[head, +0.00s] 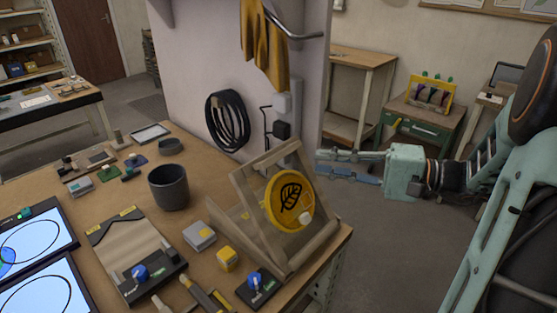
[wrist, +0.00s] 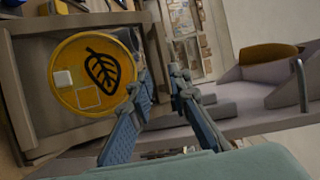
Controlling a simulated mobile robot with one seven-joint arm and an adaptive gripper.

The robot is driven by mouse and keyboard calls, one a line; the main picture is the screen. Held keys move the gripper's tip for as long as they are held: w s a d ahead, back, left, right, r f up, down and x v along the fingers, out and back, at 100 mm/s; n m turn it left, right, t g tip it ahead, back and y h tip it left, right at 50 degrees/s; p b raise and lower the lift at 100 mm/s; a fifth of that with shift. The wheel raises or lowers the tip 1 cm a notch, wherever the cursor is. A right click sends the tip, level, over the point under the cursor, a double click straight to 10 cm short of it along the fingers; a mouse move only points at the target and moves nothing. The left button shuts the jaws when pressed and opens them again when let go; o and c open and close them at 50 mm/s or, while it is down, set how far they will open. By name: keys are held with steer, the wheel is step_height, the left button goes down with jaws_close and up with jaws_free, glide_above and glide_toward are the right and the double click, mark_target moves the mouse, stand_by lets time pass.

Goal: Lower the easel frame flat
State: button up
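The wooden easel frame (head: 247,160) stands tilted up on its base at the right end of the workbench (head: 125,180). A round yellow disc with a black leaf drawing (head: 289,202) rests against it, with a small pale square piece on its face. In the wrist view the frame (wrist: 20,95) and the disc (wrist: 92,75) fill the left side. My gripper (head: 324,162) is to the right of the frame, past the bench edge. Its two blue-padded fingers (wrist: 158,80) are apart with nothing between them. I see no contact with the frame.
A dark cup (head: 168,187), a grey block (head: 199,236), a yellow block (head: 228,259) and a blue-knobbed device (head: 257,286) stand left of and in front of the easel. A wall panel with a coiled black hose (head: 228,121) rises behind the bench. Open floor lies to the right.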

mark_target(281, 152)
steer(key=x, duration=1)
steer(key=shift+w+a+r+p, duration=0.2)
steer(key=shift+r+p, duration=0.1)
steer(key=shift+p, duration=0.1)
jaws_close()
